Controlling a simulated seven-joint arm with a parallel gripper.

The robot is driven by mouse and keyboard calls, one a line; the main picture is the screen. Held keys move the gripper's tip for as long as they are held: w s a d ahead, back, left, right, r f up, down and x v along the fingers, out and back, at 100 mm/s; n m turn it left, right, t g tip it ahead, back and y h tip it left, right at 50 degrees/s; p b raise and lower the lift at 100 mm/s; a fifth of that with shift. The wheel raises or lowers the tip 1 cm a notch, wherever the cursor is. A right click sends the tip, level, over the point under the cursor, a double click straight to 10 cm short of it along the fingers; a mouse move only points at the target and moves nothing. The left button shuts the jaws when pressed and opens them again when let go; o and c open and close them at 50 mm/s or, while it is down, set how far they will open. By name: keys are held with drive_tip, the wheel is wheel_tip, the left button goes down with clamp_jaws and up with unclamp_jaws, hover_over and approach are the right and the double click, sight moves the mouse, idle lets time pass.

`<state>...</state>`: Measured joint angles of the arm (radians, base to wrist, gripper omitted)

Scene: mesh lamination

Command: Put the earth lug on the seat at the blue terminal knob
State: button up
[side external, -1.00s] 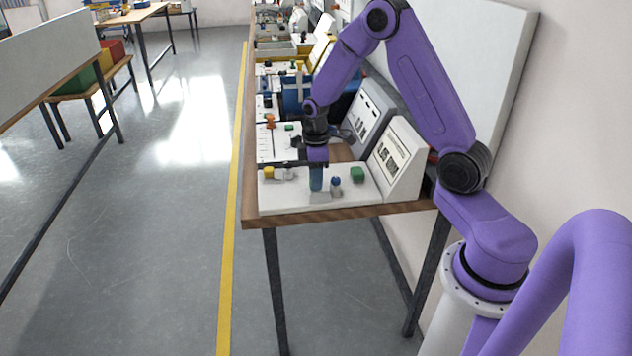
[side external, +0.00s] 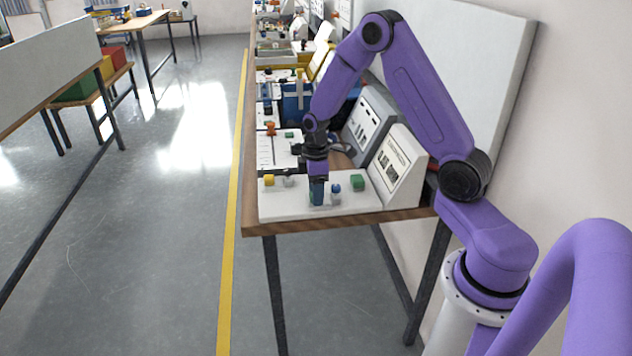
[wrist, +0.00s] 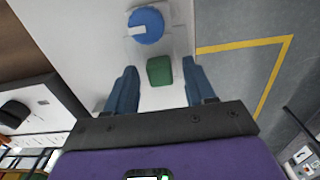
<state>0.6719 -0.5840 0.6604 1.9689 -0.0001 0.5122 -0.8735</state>
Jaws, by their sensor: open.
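A blue terminal knob (wrist: 147,25) with a white pointer mark shows at the top of the wrist view. It also shows in the side view (side external: 335,188), just right of my gripper (side external: 316,200). A small green block (wrist: 159,70), seemingly the earth lug, lies between my fingertips in the wrist view, apart from the knob. My gripper is open, with a gap between each finger and the block. In the side view my fingers hide this block. A pale patch (wrist: 175,40) borders the knob; I cannot tell whether it is the seat.
The white board (side external: 285,208) lies at the bench's near end. On it are a yellow knob (side external: 268,180) at left and another green block (side external: 357,182) at right. A sloped meter box (side external: 398,168) stands at right. More equipment fills the bench behind.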

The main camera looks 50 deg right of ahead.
wheel_tip(320, 180, up, 12)
drive_tip(key=s+a+r+n, duration=0.1)
drive_tip(key=s+a+r, duration=0.2)
drive_tip(key=s+a, duration=0.5)
drive_tip(key=s+a+n, duration=0.1)
drive_tip(key=s+a, duration=0.3)
drive_tip(key=s, duration=0.6)
drive_tip(key=s+a+n, duration=0.1)
drive_tip(key=s+a, duration=0.3)
drive_tip(key=s, duration=0.7)
drive_tip(key=shift+s+a+r+n, duration=0.25)
drive_tip(key=shift+a+r+n, duration=0.05)
drive_tip(key=shift+a+r, duration=0.1)
drive_tip(key=shift+w, duration=0.1)
idle(0.5)
